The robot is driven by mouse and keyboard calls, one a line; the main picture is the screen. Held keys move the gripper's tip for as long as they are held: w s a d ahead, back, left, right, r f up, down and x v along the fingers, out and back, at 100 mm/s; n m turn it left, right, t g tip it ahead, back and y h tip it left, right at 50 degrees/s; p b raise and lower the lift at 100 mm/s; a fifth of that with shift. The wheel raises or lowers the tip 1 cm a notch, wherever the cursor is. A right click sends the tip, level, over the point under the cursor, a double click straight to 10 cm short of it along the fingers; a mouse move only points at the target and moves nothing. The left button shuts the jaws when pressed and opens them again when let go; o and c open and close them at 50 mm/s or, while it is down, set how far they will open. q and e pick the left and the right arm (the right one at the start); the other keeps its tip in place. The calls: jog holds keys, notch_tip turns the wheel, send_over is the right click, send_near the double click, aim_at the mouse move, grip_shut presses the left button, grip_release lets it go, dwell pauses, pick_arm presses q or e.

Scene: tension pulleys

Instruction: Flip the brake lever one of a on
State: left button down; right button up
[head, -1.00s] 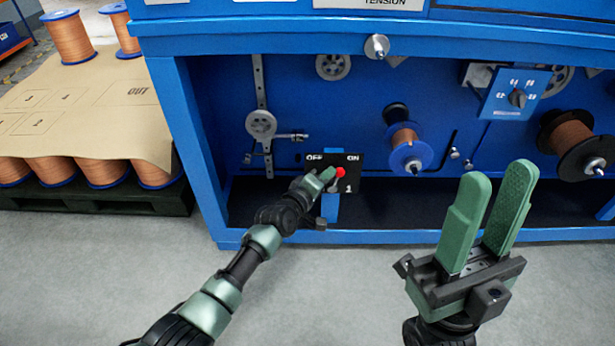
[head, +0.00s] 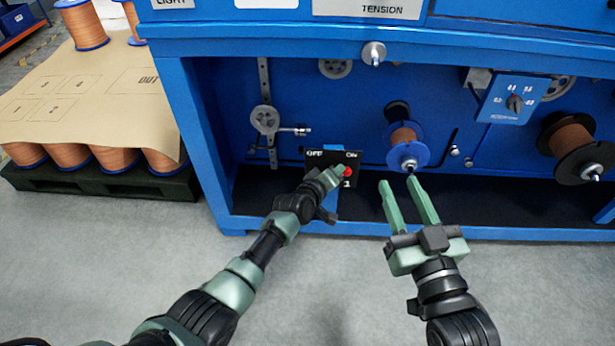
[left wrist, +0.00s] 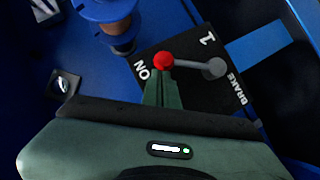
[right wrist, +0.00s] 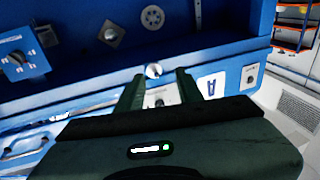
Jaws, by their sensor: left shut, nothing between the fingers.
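The brake lever shows in the left wrist view as a grey arm with a red knob (left wrist: 164,60) on a black plate (left wrist: 180,92) marked ON, 1 and BRAKE. The knob points towards the edge bearing the ON label. In the head view the red knob (head: 348,171) is just below ON on the plate (head: 318,166). My left gripper (head: 337,172) is shut and empty, its fingertips (left wrist: 158,76) right at the knob; I cannot tell if they touch. It hides part of the plate. My right gripper (head: 400,181) is open and empty, in front of the machine.
The blue machine (head: 230,120) has a copper spool with a blue flange (head: 408,155) right of the plate and a black-flanged spool (head: 570,140) further right. A tension dial box (head: 512,97) sits above. A pallet (head: 110,185) of copper spools stands left. The floor in front is clear.

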pick_arm(q)
jog(key=shift+d, duration=0.3)
pick_arm(e)
jog(key=shift+d+f+g+h, duration=0.15)
jog(key=shift+d+f+g, duration=0.15)
jog(key=shift+f, duration=0.3)
jog(key=shift+d+f+g+h, duration=0.15)
jog(key=shift+f+g, duration=0.15)
jog(key=shift+f, duration=0.25)
jog(key=shift+s, duration=0.1)
